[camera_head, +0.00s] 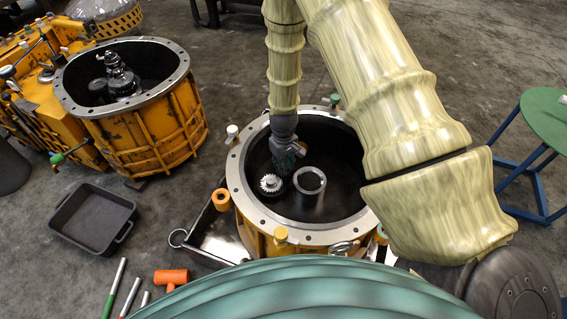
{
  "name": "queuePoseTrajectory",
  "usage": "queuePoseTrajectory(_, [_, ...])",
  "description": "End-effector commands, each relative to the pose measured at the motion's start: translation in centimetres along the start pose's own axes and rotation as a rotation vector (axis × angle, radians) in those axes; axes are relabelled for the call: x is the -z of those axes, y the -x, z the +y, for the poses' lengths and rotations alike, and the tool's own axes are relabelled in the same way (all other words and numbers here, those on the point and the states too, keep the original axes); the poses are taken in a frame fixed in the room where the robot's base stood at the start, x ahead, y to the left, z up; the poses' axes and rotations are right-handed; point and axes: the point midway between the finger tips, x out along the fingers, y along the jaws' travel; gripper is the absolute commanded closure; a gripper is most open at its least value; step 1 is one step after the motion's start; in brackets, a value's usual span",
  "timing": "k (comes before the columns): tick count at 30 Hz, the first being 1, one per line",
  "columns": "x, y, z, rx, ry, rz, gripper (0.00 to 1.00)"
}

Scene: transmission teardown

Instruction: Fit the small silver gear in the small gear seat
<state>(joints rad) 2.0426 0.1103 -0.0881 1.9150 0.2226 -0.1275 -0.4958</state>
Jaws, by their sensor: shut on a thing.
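The small silver gear (270,184) is toothed, with a pale raised hub. It is inside the round yellow housing (236,170), at the front left of the dark interior. Dark material shows around its lower edge. My gripper (284,174) reaches down into the housing from above, right beside the gear's upper right edge. It is shut on the gear, though the contact is small and dark in this view. A hollow silver cylinder (309,186) stands just right of the gear. I cannot tell which part is the small gear seat, or whether the gear is fully down.
The housing's bolted grey rim surrounds my gripper closely. A second yellow housing (150,120) with black shafts stands at left. An empty black tray (92,219), an orange mallet (170,277) and coloured-handled tools lie on the floor. A green round stool (548,112) is at right.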

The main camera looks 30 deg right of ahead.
Motion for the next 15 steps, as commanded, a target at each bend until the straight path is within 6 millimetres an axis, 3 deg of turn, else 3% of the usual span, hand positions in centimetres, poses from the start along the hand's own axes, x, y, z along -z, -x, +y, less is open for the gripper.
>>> queuePoseTrajectory(14, [0.01,-0.34,0.0,0.0,0.0,0.0,1.0])
queuePoseTrajectory(15, [0.02,-0.34,0.0,0.0,0.0,0.0,0.68])
